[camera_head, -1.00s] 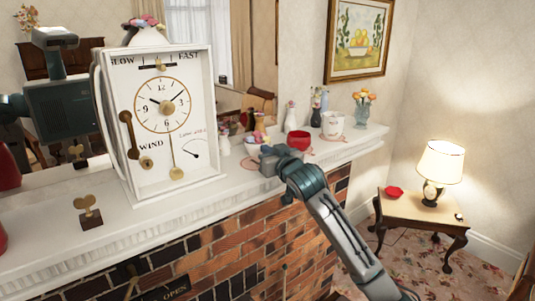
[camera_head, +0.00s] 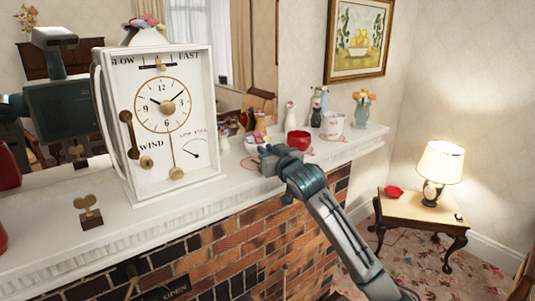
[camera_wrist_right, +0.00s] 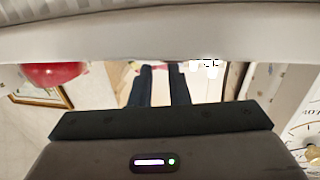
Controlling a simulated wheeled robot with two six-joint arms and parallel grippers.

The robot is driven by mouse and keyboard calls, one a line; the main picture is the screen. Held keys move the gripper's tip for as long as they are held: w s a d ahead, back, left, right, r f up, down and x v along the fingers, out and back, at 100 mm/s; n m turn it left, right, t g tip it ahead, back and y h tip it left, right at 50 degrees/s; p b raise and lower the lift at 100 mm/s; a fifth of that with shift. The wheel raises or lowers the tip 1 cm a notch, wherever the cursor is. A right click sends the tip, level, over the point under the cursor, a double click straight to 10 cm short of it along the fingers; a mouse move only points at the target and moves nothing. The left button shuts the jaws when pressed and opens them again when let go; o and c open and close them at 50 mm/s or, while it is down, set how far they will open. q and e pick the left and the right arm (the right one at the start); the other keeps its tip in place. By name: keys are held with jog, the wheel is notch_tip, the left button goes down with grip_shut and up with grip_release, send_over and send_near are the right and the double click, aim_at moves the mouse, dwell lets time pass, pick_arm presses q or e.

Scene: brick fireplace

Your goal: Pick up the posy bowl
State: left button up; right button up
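A small pale bowl-like thing with pink and coloured tops (camera_head: 257,138) sits on the mantel just behind my right gripper. It looks like the posy bowl, but it is small and I cannot be sure. My right gripper (camera_head: 266,152) is over the mantel's front part, close in front of it. In the right wrist view its two dark fingers (camera_wrist_right: 161,86) stand apart with nothing visibly held between them. A bit of pink shows beyond the fingertips. I cannot tell whether the gripper touches anything. My left gripper is not in view.
A red bowl (camera_head: 298,140), a white mug (camera_head: 332,125) and several vases stand along the mantel (camera_head: 225,182) to the right. A large white clock (camera_head: 160,115) stands left of the gripper. A mirror behind reflects the room. A side table (camera_head: 420,207) is at right.

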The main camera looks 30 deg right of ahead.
jog(key=o, duration=1.8)
jog(key=shift+c, duration=0.2)
